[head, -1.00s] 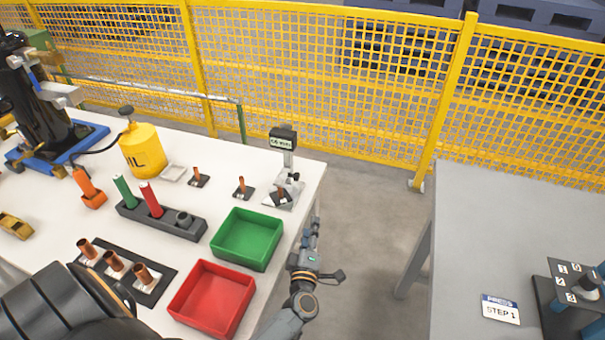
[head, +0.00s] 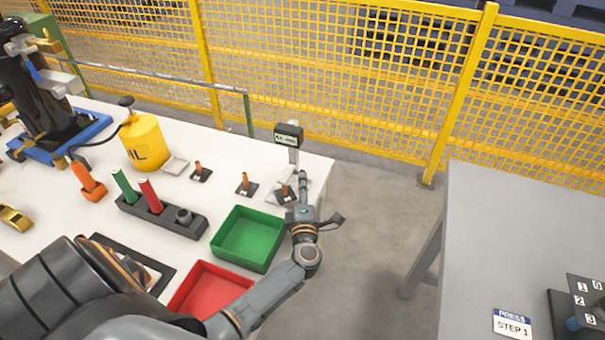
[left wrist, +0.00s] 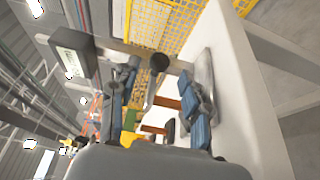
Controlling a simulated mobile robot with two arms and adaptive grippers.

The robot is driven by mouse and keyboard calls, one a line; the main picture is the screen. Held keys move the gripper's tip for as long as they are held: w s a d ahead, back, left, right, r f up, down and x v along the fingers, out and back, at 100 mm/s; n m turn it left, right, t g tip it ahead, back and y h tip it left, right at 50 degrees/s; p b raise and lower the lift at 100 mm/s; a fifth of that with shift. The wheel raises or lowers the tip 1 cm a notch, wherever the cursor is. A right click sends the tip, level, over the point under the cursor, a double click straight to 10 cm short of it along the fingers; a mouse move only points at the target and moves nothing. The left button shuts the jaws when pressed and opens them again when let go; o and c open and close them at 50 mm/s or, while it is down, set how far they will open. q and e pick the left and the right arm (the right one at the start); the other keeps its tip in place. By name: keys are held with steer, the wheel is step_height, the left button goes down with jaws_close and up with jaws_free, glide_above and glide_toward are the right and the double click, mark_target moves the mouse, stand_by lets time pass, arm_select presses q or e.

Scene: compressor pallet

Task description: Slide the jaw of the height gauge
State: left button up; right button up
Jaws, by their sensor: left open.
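The height gauge (head: 294,155) stands at the right end of the white table, with a dark display head on a pale upright post. Its display head (left wrist: 72,50) and post also show in the left wrist view, tilted across the picture. A black knob (left wrist: 159,62) on the gauge lies between my blue-padded fingers. My left gripper (head: 303,181) is open and close in front of the gauge, hiding its jaw and part of its base in the head view. I cannot tell whether a finger touches it. A copper piece (head: 286,191) stands at the gauge base. My right gripper is out of view.
A green bin (head: 262,266) and a red bin (head: 180,300) lie along the near edge of the table. Copper pieces on small dark bases, including one (head: 245,184), stand left of the gauge. A yellow fence runs behind. A grey table (head: 465,220) is across the gap.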

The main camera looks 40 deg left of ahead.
arm_select(q)
steer(key=x, duration=0.5)
steer(key=shift+w+a, duration=0.1)
steer(key=shift+w, duration=0.1)
jaws_close()
